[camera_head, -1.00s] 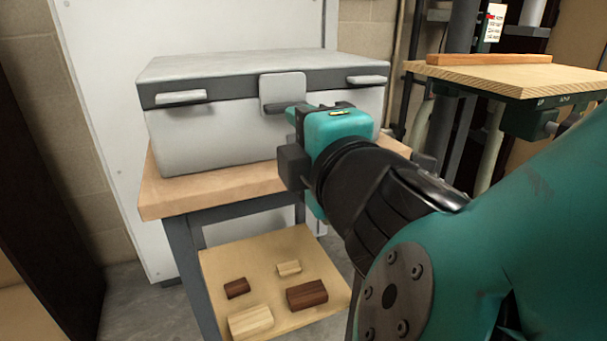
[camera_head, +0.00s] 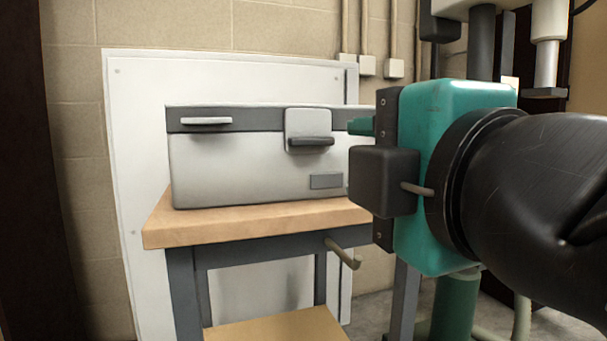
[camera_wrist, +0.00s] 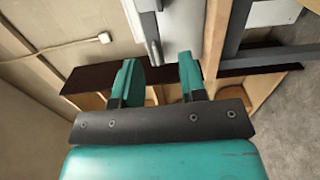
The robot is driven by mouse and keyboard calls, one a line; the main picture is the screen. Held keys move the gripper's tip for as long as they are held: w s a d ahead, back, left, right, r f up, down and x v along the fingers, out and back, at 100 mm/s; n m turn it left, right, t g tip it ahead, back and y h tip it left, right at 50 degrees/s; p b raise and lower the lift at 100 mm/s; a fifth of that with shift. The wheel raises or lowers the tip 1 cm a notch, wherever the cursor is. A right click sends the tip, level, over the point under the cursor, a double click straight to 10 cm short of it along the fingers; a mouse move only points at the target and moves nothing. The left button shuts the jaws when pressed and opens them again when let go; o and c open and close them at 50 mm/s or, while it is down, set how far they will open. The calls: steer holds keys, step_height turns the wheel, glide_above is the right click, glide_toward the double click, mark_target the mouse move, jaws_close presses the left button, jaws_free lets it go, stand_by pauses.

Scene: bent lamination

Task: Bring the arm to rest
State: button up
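My gripper (camera_wrist: 158,72) shows in the wrist view with its two teal fingers apart and nothing between them. In the head view my teal and black gripper body (camera_head: 455,105) is large at the right, pointing left. A fingertip overlaps the right end of the pale grey box in the picture; I cannot tell the distance between them. The tips are largely hidden there.
The closed box (camera_head: 235,165) has a dark upper band, a front latch and handles. It stands on a wood-topped bench (camera_head: 200,227). A lower shelf (camera_head: 285,328) shows at the bottom. A white panel (camera_head: 140,150) stands behind.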

steer(key=w+d+f+m+g+h, duration=0.1)
steer(key=w+d+f+m+g, duration=0.2)
steer(key=f, duration=0.5)
steer(key=w+d+f+m+g+h, duration=0.1)
steer(key=f+m+g+h, duration=0.15)
steer(key=f+g, duration=0.4)
steer(key=s+d+f+m+g+y, duration=0.3)
steer(key=s+d+f+m+g, duration=0.1)
steer(key=s+f+m+g, duration=0.45)
step_height(320, 180, up, 38)
steer(key=p, duration=3.8)
steer(key=shift+s+f+t, duration=0.2)
steer(key=shift+s+t, duration=0.1)
steer(key=shift+s, duration=0.1)
steer(key=shift+a, duration=0.1)
